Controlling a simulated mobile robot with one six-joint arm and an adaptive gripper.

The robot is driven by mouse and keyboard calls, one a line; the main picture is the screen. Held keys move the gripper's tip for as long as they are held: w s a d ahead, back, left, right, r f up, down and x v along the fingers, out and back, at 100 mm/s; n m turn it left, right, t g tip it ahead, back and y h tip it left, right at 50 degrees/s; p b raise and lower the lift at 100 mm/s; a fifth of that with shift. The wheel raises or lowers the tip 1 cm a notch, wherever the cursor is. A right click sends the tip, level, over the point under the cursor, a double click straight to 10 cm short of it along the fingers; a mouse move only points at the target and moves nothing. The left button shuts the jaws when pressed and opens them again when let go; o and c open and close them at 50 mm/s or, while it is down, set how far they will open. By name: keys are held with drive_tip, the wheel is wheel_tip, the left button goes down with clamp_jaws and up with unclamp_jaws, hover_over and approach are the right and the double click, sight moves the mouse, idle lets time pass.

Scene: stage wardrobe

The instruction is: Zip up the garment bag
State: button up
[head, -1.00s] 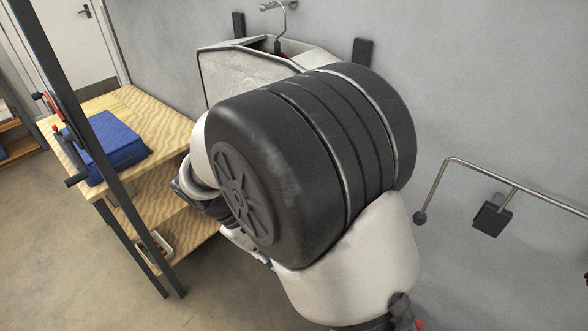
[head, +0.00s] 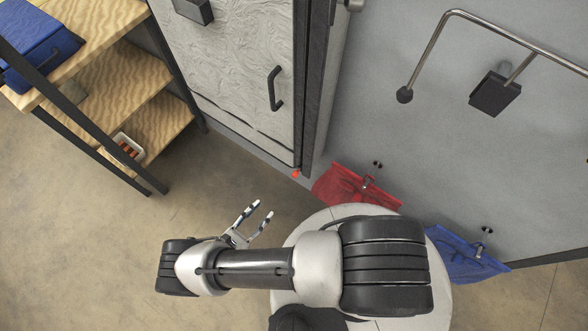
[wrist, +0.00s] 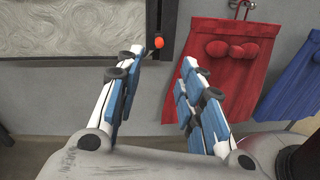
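The garment bag (head: 236,72) is a pale grey, wrinkled panel with a dark handle, hanging against the wall in the head view. Its lower part shows at the upper left of the wrist view (wrist: 70,28). A dark strip runs down its right edge. A small orange-red ball (head: 296,173), apparently the zip pull, sits at the strip's bottom end. The wrist view shows the ball (wrist: 158,42) just beyond my fingertips, roughly between them. My gripper (head: 259,212) is open and empty, below and left of the ball in the head view. The bag's top is out of view.
A metal rail (head: 520,45) juts from the wall at upper right. Red cloth (head: 350,187) and blue cloth (head: 465,255) hang low on the wall. Floor at lower left is clear.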

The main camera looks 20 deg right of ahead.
wheel_tip(320, 180, down, 2)
drive_tip(key=d+n+t, duration=0.1)
approach(294, 174)
drive_tip(key=x, duration=0.6)
drive_tip(key=f+x, duration=0.1)
drive_tip(key=x, duration=0.3)
drive_tip(key=shift+d, duration=0.15)
drive_tip(key=shift+c, duration=0.2)
clamp_jaws()
